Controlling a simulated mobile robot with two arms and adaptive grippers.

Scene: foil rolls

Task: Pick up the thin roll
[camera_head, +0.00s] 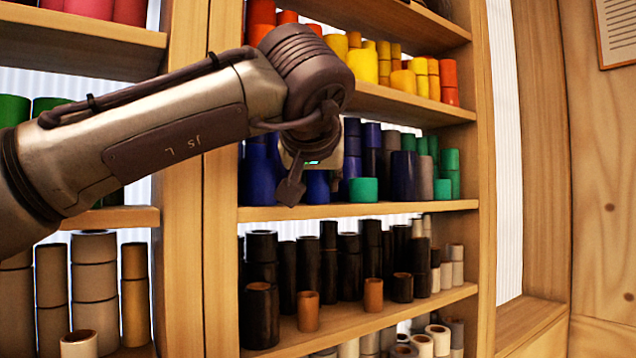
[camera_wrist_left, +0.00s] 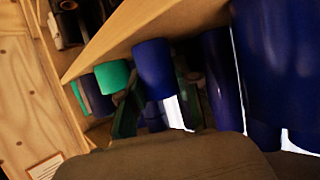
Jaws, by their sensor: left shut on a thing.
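My left gripper (camera_head: 306,172) reaches into the middle shelf bay from the left. In the left wrist view its fingers (camera_wrist_left: 160,98) lie on either side of a short, fairly thin blue roll (camera_wrist_left: 153,66) and are shut on it. This blue roll (camera_head: 317,188) shows partly behind the gripper in the head view, low over the middle shelf board; I cannot tell whether it touches the board. A short green roll (camera_wrist_left: 112,75) stands beside it, also visible in the head view (camera_head: 363,189). My right gripper is in neither view.
Larger dark blue rolls (camera_wrist_left: 275,60) stand close on the other side of the gripper. The wooden shelf board (camera_head: 400,209) runs below, with black and brown rolls (camera_head: 262,315) on the level underneath. Yellow rolls (camera_head: 363,66) stand above. A wooden upright (camera_head: 487,150) bounds the bay at right.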

